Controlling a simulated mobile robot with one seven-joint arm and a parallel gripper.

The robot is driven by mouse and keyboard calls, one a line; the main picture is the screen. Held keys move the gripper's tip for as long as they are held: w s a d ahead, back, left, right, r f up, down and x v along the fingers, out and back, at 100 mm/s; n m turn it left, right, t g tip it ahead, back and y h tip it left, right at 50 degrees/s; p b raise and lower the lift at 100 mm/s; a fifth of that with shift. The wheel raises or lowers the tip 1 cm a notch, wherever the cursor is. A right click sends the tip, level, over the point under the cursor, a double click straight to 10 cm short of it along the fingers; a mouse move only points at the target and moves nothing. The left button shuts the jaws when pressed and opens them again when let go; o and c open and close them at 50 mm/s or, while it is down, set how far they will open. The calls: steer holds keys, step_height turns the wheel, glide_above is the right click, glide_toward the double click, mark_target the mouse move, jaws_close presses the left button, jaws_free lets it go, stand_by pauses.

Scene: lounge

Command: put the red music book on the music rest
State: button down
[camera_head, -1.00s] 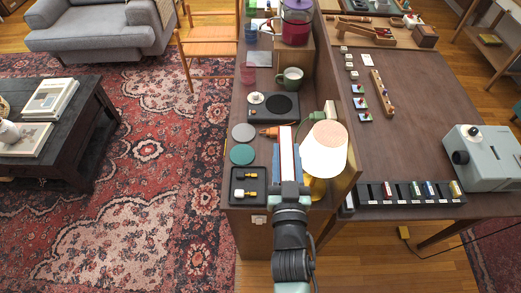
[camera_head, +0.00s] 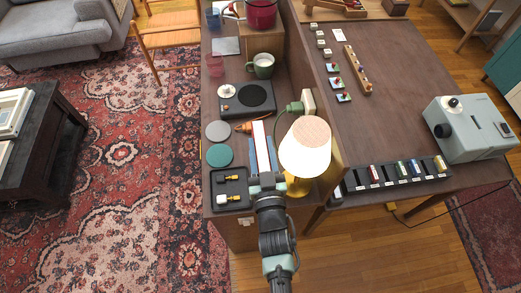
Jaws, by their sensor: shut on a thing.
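The red music book (camera_head: 262,146) shows from above as a narrow upright slab, with a pale edge and a thin red strip. My gripper (camera_head: 264,168) is shut on its near end and holds it over the narrow dark wooden counter (camera_head: 230,91), just left of the lamp. Its covers face sideways and are mostly hidden from this angle. I cannot make out a music rest for certain in this view.
The white-shaded lamp (camera_head: 305,147) stands close on the right of the book. A black tray (camera_head: 230,203), teal disc (camera_head: 219,155), grey disc (camera_head: 217,131) and black device (camera_head: 247,98) lie to the left and beyond. A grey-green machine (camera_head: 468,128) stands on the right table.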

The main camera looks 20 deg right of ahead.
steer(key=shift+f, duration=0.95)
steer(key=c, duration=0.9)
jaws_free()
steer(key=shift+f, duration=0.2)
steer(key=o, duration=0.4)
steer(key=shift+r, duration=0.1)
steer(key=shift+r, duration=0.1)
steer(key=shift+b+v, duration=1.35)
steer(key=shift+v, duration=4.7)
steer(key=shift+r, duration=0.15)
